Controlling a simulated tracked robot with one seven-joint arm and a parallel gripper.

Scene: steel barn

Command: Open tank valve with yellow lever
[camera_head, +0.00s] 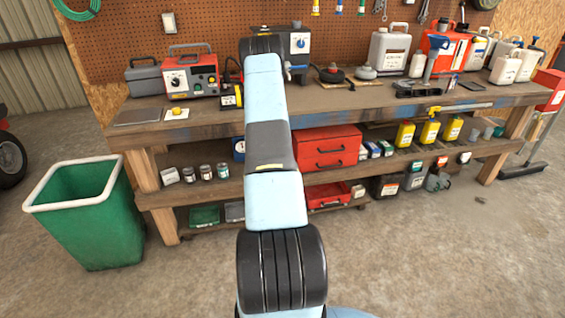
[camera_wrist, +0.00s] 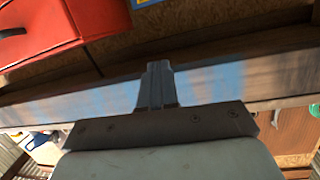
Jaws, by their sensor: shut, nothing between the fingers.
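A yellow lever (camera_head: 433,109) sits on a grey pipe-like fitting (camera_head: 465,106) at the front edge of the workbench, right of my arm in the head view. Its exact angle is too small to tell. I cannot make out the lever in the wrist view. My gripper (camera_wrist: 158,72) shows in the wrist view with its fingers shut together and nothing between them. The blue-painted wooden bench edge (camera_wrist: 215,82) lies behind the fingertips. In the head view my gripper is hidden behind my own arm, so its distance from the lever cannot be told.
The workbench (camera_head: 385,107) carries a red-grey device (camera_head: 190,76), a dark box with a dial (camera_head: 300,42) and jugs (camera_head: 390,50). A red drawer box (camera_head: 328,148) and yellow bottles (camera_head: 405,133) stand on its shelf. A green bin (camera_head: 90,215) stands left. Front floor is clear.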

